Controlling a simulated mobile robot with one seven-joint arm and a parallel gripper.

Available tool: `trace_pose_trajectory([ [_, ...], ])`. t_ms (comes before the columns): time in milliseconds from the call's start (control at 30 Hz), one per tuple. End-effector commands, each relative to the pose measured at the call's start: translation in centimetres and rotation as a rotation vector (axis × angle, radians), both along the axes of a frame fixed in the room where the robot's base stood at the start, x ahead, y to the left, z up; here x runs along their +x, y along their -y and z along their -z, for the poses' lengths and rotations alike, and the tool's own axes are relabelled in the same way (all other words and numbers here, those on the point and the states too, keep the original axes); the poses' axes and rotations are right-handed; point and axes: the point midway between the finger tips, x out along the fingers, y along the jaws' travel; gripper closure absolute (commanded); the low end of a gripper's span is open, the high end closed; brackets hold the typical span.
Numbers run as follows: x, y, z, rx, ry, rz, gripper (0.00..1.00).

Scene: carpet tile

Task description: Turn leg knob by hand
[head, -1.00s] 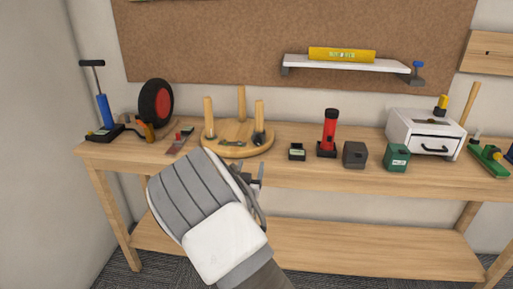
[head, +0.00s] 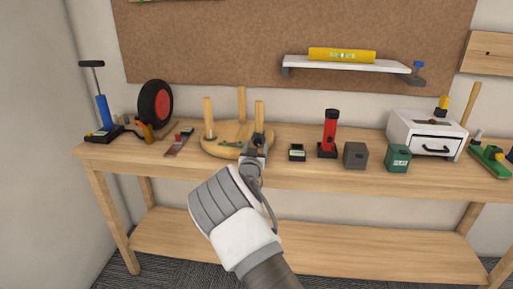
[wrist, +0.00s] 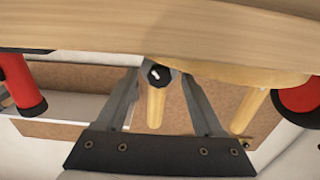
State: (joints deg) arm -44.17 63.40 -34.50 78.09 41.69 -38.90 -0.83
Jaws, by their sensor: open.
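A round wooden stool top (head: 221,149) lies on the workbench with three upright legs. The front right leg (head: 259,116) also shows in the wrist view (wrist: 154,108). A dark round knob (wrist: 158,75) with a white mark sits at the base of that leg. In the head view my gripper (head: 256,143) covers this knob. My gripper is open at the stool top's front right edge. In the wrist view its two fingers stand on either side of the knob, with gaps; I cannot tell whether the tips reach its depth.
A small black-and-green box (head: 297,152), a red flashlight (head: 328,133) and a dark grey box (head: 355,155) stand to the right on the workbench (head: 320,178). A red-handled tool (head: 179,142) and a wheel (head: 155,104) are to the left. The bench's front strip is mostly clear.

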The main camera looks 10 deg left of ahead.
Motion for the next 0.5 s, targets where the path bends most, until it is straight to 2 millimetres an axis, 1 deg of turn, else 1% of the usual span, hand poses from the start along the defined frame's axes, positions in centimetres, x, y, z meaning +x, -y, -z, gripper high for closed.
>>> trace_pose_trajectory([
  [267,0.14,0.01,-0.05,0.0,0.001,0.0,0.31],
  [300,0.14,0.01,-0.05,0.0,0.001,0.0,0.34],
  [367,0.13,0.02,-0.04,0.0,0.001,0.0,0.45],
  [500,0.12,0.02,-0.04,0.0,0.001,0.0,0.7],
])
